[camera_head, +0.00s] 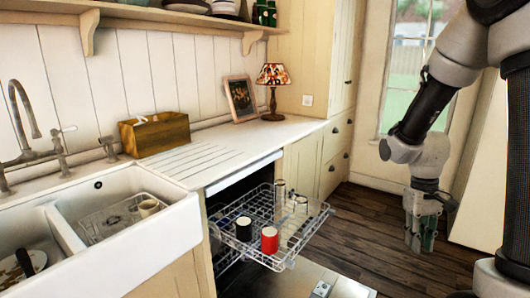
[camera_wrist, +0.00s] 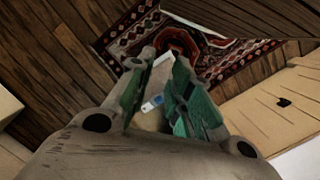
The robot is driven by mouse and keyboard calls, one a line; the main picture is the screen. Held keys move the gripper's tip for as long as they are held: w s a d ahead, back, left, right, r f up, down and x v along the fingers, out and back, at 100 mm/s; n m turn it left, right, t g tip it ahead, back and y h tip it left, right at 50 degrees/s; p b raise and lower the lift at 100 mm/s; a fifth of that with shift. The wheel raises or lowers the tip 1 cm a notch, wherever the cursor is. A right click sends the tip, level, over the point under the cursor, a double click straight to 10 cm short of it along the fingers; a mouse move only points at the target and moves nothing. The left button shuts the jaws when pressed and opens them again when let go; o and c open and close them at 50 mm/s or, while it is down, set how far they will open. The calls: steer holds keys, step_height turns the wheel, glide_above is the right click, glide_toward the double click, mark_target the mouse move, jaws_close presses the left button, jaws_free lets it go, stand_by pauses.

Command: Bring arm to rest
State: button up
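My gripper (camera_head: 423,232) hangs fingers down at the right in the head view, over the wooden floor and apart from the dishwasher. In the wrist view the green-padded fingers (camera_wrist: 162,62) stand apart with a gap between them, so it is open. A pale patch with a small white and blue piece (camera_wrist: 152,103) shows through the gap; I cannot tell what it is. I see nothing clearly held. My arm (camera_head: 435,95) is bent, with its upper part at the right edge.
The dishwasher rack (camera_head: 318,222) is pulled out, holding a red cup (camera_head: 270,240), a black cup (camera_head: 243,229) and glasses. The door (camera_head: 345,288) is lowered. A sink (camera_head: 150,245) is left. The wrist view shows a patterned rug (camera_wrist: 230,60). Floor (camera_head: 375,225) beside the rack is clear.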

steer(key=s+a+r+t, duration=0.1)
steer(key=s+r+t, duration=0.2)
steer(key=s+r, duration=0.3)
steer(key=s+a+r+t, duration=0.2)
steer(key=s+r, duration=0.4)
steer(key=r, duration=0.6)
steer(key=shift+s+a+r+m+t+y, duration=0.15)
steer(key=shift+s+r+m+t+y, duration=0.2)
steer(key=shift+t, duration=0.45)
